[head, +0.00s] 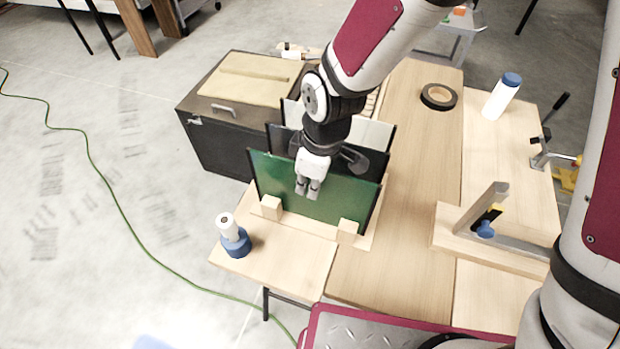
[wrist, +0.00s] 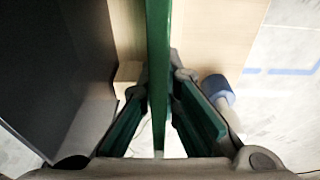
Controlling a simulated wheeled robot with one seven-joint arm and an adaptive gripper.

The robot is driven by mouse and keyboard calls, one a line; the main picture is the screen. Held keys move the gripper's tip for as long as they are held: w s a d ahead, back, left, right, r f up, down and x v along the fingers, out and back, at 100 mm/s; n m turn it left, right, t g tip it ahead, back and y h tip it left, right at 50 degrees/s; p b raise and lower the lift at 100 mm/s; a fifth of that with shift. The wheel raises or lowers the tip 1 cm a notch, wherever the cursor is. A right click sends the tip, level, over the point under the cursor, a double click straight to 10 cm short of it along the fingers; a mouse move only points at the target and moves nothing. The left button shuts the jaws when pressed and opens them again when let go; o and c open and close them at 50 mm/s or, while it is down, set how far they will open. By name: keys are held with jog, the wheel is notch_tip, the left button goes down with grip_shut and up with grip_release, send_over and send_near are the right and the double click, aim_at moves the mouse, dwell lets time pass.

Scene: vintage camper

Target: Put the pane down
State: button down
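The green pane (head: 336,199) stands upright, its lower edge behind two small wooden blocks (head: 271,207) at the front of a wooden rack (head: 305,224). My gripper (head: 308,188) reaches down over its top edge, with a finger on each side. In the wrist view the pane (wrist: 159,40) runs edge-on between the fingertips (wrist: 163,75), which close in against both faces. The far finger is hidden in the head view. I cannot tell whether the lower edge rests on the rack. A dark pane (head: 282,137) and a pale pane (head: 371,133) stand behind it.
A blue-and-white bottle (head: 236,240) stands left of the rack. A dark case (head: 225,147) is at the back left. Black tape (head: 438,97), a white bottle (head: 502,97) and a wooden fixture (head: 490,240) sit on the right. The table middle (head: 400,220) is clear.

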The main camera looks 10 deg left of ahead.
jog(key=shift+f, duration=0.15)
jog(key=c, duration=1.8)
grip_release()
